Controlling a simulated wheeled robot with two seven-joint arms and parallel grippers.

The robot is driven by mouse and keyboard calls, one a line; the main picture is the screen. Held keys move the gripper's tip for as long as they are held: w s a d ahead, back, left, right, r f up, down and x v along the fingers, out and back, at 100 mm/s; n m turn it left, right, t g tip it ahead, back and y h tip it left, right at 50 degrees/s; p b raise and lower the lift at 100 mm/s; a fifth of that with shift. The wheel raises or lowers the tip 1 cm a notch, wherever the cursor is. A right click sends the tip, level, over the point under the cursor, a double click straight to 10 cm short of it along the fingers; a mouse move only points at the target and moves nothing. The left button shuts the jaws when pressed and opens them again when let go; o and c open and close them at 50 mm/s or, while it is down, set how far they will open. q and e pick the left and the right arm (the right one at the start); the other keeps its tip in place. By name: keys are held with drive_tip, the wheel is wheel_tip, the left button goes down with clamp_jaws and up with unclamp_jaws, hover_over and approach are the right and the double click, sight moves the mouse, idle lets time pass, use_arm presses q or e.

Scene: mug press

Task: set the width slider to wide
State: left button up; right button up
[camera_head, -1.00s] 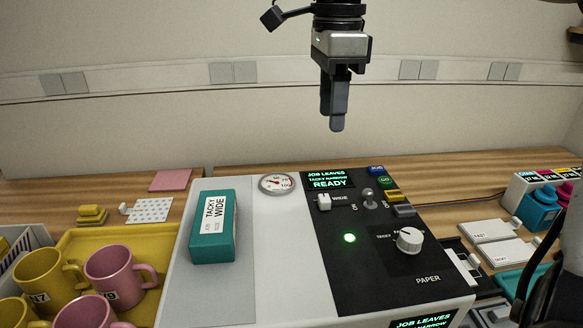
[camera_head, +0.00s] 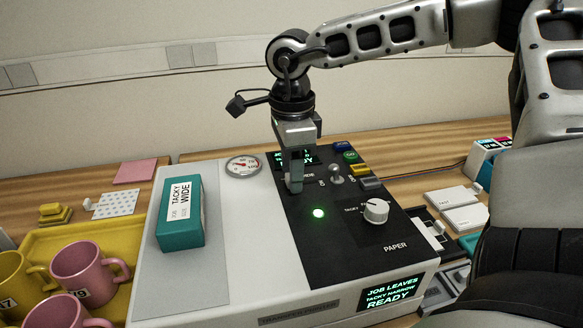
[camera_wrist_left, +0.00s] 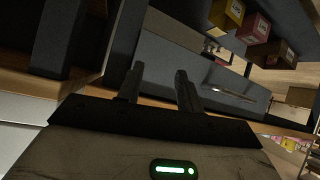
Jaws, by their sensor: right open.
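The machine's black control panel (camera_head: 345,230) carries the width slider, which my right gripper hides almost wholly in the head view. My right gripper (camera_head: 294,188) is open and points down, its fingers at the slider's place at the panel's upper left. I cannot tell if it touches the slider. The front display (camera_head: 391,293) reads JOB LEAVES, TACKY NARROW, READY. The upper display (camera_head: 282,158) is partly covered by the gripper. My left gripper (camera_wrist_left: 160,82) shows in the left wrist view with its fingers apart and nothing between them.
A teal box (camera_head: 182,232) marked TACKY WIDE lies on the machine's left side. A toggle switch (camera_head: 336,174), a dial (camera_head: 376,210) and a green light (camera_head: 318,213) are near my right gripper. Pink and yellow mugs (camera_head: 80,268) stand on a yellow tray at left.

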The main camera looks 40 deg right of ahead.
sight(313, 182)
drive_tip(key=shift+f, duration=0.2)
clamp_jaws()
drive_tip(key=shift+s+d, duration=0.45)
drive_tip(key=shift+d, duration=0.45)
drive_tip(key=shift+s+d, duration=0.45)
drive_tip(key=shift+d, duration=0.4)
unclamp_jaws()
drive_tip(key=shift+s+d, duration=0.1)
wheel_tip(313, 182, up, 16)
